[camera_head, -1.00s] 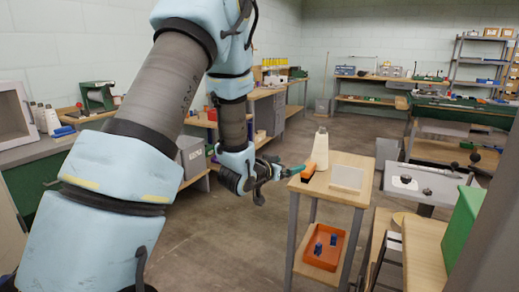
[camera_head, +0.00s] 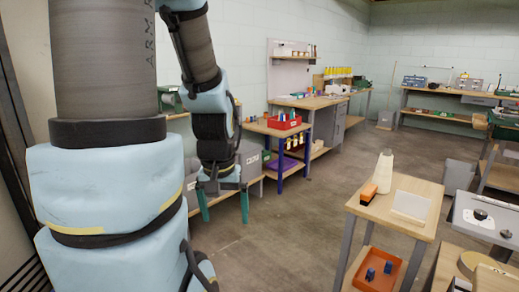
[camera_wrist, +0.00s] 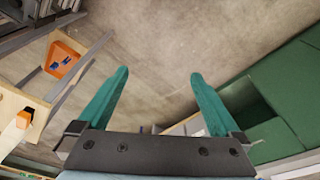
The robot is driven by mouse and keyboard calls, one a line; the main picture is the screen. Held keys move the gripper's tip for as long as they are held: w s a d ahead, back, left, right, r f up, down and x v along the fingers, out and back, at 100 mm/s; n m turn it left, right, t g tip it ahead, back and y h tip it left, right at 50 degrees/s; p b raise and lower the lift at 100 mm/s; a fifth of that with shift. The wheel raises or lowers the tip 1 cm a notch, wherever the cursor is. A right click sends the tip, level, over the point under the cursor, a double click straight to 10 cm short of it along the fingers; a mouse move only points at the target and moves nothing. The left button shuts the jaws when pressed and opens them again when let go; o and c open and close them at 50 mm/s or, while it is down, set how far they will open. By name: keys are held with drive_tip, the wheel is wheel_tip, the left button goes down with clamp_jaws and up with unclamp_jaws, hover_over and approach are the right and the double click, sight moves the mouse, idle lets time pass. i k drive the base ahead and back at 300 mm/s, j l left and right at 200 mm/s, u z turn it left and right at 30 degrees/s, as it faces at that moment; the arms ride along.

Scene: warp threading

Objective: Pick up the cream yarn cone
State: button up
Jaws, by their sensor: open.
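The cream yarn cone (camera_head: 383,172) stands upright on the top of a small wooden stand (camera_head: 424,186) at the right in the head view. My gripper (camera_head: 225,213) hangs over the floor to the left of the stand, well apart from the cone. Its two green fingers are spread with nothing between them. In the wrist view the open fingers (camera_wrist: 158,78) point over bare floor.
An orange-and-black item (camera_head: 368,193) and a pale square block (camera_head: 411,205) share the stand's top. An orange tray (camera_head: 378,270) with blue items sits on its lower shelf. Workbenches line the back. Open floor lies between my gripper and the stand.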

sight(382, 176)
drive_tip(key=i+l, duration=0.1)
drive_tip(key=i, duration=0.3)
drive_tip(key=i+l, duration=0.1)
drive_tip(key=i, duration=0.3)
drive_tip(key=i+z, duration=0.4)
drive_tip(key=i, duration=0.3)
drive_tip(key=i+j+z, duration=0.2)
drive_tip(key=i+z, duration=0.2)
drive_tip(key=i, duration=0.3)
drive_tip(key=z, duration=0.4)
